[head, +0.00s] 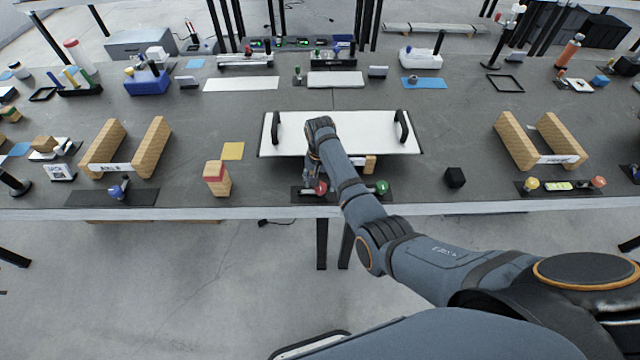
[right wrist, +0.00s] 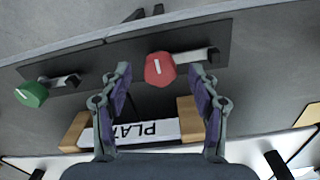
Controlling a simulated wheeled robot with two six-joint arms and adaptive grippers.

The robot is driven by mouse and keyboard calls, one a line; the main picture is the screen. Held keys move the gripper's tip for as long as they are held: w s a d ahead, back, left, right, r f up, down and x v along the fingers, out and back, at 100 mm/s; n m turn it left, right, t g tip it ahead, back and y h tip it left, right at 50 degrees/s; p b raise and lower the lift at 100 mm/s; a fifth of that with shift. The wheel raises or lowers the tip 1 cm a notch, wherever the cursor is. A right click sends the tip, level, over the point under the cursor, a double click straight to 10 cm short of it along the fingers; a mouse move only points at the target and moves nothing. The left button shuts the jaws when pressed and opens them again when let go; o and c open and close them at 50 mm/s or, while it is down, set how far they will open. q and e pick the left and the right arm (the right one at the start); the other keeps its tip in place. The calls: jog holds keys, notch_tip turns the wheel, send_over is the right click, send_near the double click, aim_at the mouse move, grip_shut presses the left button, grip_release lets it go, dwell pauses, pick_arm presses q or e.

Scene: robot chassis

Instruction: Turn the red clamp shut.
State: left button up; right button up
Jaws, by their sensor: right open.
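The red clamp (head: 321,188) has a round red knob on a dark base strip at the table's front edge. In the right wrist view the red clamp (right wrist: 159,69) shows a white line on its knob and a metal arm reaching right. My right gripper (head: 311,172) is just above and behind it in the head view. In the right wrist view its two fingers (right wrist: 160,76) are spread, one on each side of the red knob, with gaps on both sides. Nothing is held. My left gripper is not in view.
A green clamp (head: 382,187) sits to the right on the strip; my right arm partly covers the space between. Behind is a white plate (head: 372,130) with two black handles.

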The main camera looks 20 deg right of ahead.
jog(key=shift+f, duration=0.65)
grip_shut()
